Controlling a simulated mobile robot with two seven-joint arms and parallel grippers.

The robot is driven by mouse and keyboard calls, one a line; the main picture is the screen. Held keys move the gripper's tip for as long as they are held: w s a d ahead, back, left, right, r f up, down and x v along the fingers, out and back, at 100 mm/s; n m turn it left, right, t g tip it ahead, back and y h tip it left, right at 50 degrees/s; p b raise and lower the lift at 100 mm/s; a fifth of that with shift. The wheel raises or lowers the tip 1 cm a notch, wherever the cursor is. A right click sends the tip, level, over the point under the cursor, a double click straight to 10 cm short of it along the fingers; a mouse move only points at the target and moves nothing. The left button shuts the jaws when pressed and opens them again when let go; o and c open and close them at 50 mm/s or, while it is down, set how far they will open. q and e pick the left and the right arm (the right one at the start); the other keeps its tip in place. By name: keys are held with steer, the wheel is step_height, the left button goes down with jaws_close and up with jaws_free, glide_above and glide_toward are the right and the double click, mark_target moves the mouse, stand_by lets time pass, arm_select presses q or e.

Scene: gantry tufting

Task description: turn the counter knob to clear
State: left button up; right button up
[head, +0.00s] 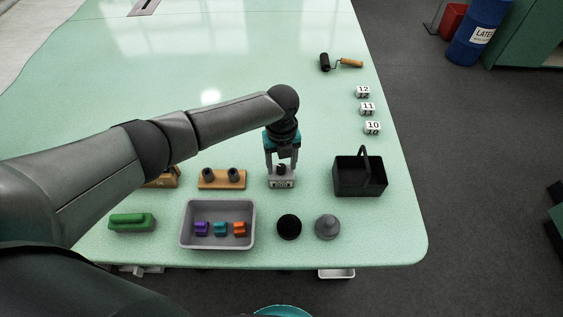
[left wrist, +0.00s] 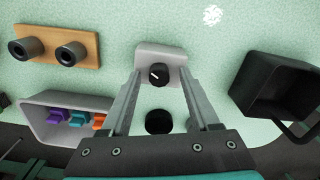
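The counter (head: 282,183) is a small light-grey box with a digit display on its front, standing on the green table. Its black round knob (left wrist: 159,75) carries a white pointer mark, slanted in the left wrist view. My left gripper (head: 281,168) points down over the counter. Its two fingers are apart, one on each side of the knob, with a visible gap to it in the left wrist view. Nothing is held. The digits are too small to read.
Left of the counter is a wooden block with two dark cups (head: 222,179); right is a black basket (head: 360,178). The table behind is mostly clear.

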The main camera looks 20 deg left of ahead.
mark_target(281, 167)
arm_select(q)
step_height(281, 167, up, 15)
steer(key=p, duration=0.2)
stand_by(0.5)
stand_by(0.4)
